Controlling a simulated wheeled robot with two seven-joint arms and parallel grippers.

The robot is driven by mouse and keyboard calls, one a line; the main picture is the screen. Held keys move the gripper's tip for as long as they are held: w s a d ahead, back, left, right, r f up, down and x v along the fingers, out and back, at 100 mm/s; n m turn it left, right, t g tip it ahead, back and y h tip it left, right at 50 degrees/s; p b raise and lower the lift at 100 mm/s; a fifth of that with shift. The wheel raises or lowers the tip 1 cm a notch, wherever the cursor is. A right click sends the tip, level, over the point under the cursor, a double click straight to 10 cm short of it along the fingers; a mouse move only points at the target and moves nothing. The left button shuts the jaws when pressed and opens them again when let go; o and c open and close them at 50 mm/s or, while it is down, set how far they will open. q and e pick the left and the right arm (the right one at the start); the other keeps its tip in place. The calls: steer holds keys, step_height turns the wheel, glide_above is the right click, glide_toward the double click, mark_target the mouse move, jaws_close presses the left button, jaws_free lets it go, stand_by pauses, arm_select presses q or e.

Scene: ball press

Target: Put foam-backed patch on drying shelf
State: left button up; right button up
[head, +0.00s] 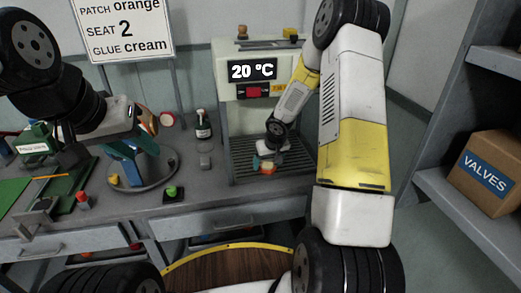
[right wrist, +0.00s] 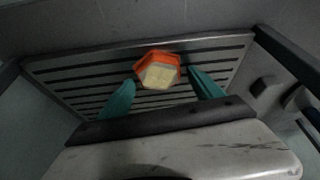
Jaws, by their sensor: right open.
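The patch is a small hexagonal piece with an orange rim and a pale cream face (right wrist: 158,70). In the right wrist view it is over the dark slatted drying shelf (right wrist: 85,85), between the teal fingers of my right gripper (right wrist: 163,84). The fingers are open, with a gap on both sides of the patch. In the head view the right gripper (head: 265,162) is low over the shelf (head: 296,166) of the pale machine, partly covering the patch. My left gripper (head: 140,135) is above a blue stand at the left; its jaw opening is unclear.
The pale machine (head: 229,110) shows 20 °C above a red switch. A sign (head: 125,28) reads patch orange, seat 2, glue cream. A VALVES box (head: 488,170) sits at the right.

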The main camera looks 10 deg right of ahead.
steer(key=v, duration=1.2)
steer(key=shift+r, duration=0.15)
stand_by(1.2)
